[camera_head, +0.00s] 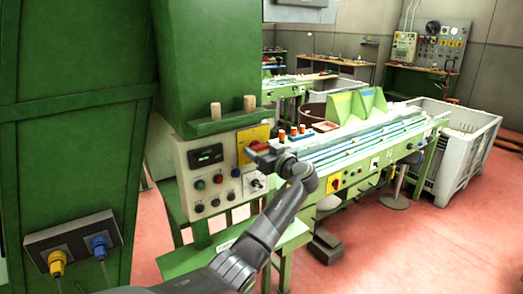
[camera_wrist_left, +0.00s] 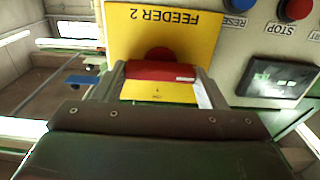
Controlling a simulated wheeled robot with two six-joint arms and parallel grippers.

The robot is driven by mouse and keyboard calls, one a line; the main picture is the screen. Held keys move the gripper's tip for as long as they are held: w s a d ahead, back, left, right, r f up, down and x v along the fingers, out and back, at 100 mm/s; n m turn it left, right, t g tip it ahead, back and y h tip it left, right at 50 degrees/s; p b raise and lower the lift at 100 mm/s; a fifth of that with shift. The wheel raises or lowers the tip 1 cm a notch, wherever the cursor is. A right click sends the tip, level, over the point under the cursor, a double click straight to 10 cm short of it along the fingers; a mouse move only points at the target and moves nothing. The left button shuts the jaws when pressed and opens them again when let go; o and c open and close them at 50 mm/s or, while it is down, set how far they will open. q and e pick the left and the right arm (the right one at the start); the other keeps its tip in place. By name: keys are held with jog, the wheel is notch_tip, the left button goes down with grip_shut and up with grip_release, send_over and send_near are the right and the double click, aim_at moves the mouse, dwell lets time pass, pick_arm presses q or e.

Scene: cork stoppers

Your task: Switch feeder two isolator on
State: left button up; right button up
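The yellow FEEDER 2 plate (camera_head: 252,136) sits at the upper right of the grey control panel (camera_head: 212,192). A yellow face with a small mark shows between the fingers. In the head view my left gripper (camera_head: 268,152) is at the plate and hides part of it. My right gripper is out of view.
A dark display (camera_head: 206,156), push buttons (camera_head: 218,179) and a black rotary switch (camera_head: 257,183) sit close by on the panel. Two corks (camera_head: 232,106) stand on the green ledge above. A green conveyor (camera_head: 370,145) extends to the right.

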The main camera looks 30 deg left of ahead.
pick_arm(q)
jog(key=c, duration=0.3)
